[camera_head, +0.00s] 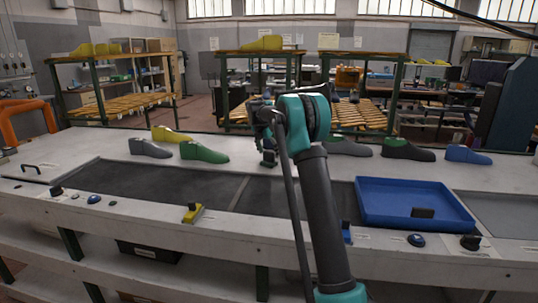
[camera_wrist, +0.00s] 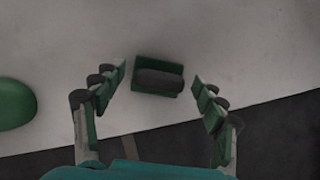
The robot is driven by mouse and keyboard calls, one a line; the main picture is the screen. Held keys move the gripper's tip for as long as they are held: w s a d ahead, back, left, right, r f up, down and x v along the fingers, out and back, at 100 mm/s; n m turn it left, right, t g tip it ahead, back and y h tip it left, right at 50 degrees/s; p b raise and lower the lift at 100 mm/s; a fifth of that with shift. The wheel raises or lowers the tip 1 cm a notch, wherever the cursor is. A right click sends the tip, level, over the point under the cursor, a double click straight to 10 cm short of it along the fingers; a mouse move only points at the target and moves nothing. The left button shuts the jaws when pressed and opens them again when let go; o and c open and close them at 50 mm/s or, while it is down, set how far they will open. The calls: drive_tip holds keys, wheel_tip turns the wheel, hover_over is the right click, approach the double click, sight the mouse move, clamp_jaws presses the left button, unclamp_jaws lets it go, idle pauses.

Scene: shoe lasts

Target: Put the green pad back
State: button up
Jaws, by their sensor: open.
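The green pad (camera_wrist: 141,84), a small block with a dark rounded handle across its top, lies on the pale counter near the top middle of the wrist view. My gripper (camera_wrist: 157,84) is open above it, one finger on each side of the picture. No finger visibly touches the pad. In the head view, my gripper (camera_head: 268,157) points down over the counter behind the dark belt, partly hidden by my arm. I cannot make out the pad there.
A green shoe last (camera_head: 204,153) lies left of my gripper, with grey and yellow lasts beyond. More lasts lie to the right. A yellow pad (camera_head: 193,213) and a blue pad (camera_head: 346,232) sit along the front edge. A blue tray (camera_head: 385,218) stands at right.

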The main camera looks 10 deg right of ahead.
drive_tip(key=v, duration=1.1)
drive_tip(key=shift+a, duration=0.1)
